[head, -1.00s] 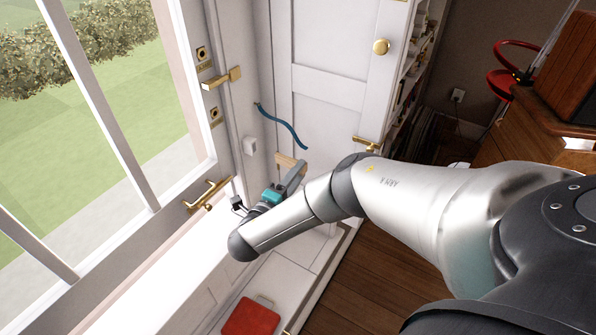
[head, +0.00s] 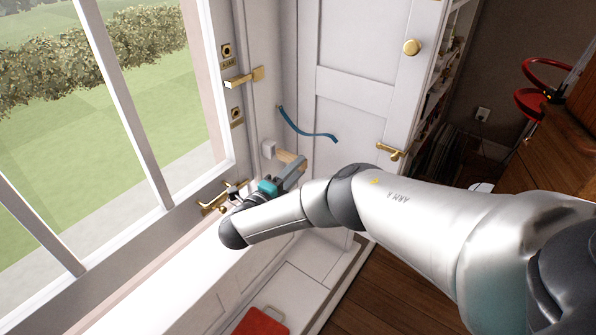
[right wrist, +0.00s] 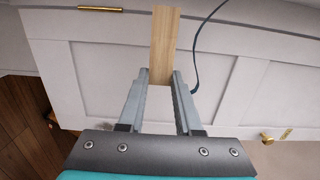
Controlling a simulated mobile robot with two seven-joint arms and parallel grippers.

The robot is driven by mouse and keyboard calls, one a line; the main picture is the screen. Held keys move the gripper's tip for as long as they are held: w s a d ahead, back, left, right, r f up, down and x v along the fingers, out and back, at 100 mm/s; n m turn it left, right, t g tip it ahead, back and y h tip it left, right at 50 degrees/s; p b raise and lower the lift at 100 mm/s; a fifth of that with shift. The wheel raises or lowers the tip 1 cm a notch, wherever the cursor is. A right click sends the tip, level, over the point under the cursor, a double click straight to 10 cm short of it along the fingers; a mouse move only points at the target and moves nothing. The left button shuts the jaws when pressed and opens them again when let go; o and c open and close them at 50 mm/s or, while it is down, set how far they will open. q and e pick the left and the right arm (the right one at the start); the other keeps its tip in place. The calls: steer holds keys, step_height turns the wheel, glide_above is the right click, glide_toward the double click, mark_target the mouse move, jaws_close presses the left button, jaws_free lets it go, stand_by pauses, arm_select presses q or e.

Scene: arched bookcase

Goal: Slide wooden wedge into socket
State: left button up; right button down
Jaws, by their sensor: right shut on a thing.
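My right gripper (head: 293,174) is shut on the pale wooden wedge (head: 287,158), near the white panelled corner beside the window. In the right wrist view the wedge (right wrist: 163,45) extends out from between the fingertips (right wrist: 160,80), away from the gripper. A small white block (head: 268,149), which may be the socket, is on the window-side frame. In the head view the wedge's left end appears close to this block; I cannot tell whether they touch. No opening in the block can be made out. My left gripper is out of view.
A blue cord (head: 305,131) hangs just above the wedge. A brass window handle (head: 214,198) lies left of my gripper, and a brass lever (head: 390,152) is on the panelled door to the right. A red object (head: 260,322) lies below. The white sill (head: 170,275) is clear.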

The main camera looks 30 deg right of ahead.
steer(key=shift+p, duration=0.85)
stand_by(1.3)
steer(key=shift+w+a+b, duration=0.25)
steer(key=shift+w+b, duration=0.35)
steer(key=shift+b, duration=0.05)
steer(key=shift+w+a+b, duration=0.25)
steer(key=shift+w+b, duration=0.4)
steer(key=shift+w+a+b, duration=0.25)
steer(key=shift+w+b, duration=0.35)
steer(key=shift+b, duration=0.05)
steer(key=c, duration=0.5)
jaws_free()
steer(key=p, duration=0.3)
glide_toward(287, 160)
steer(key=shift+v, duration=3.5)
steer(key=shift+s+r, duration=0.1)
steer(key=shift+s, duration=0.05)
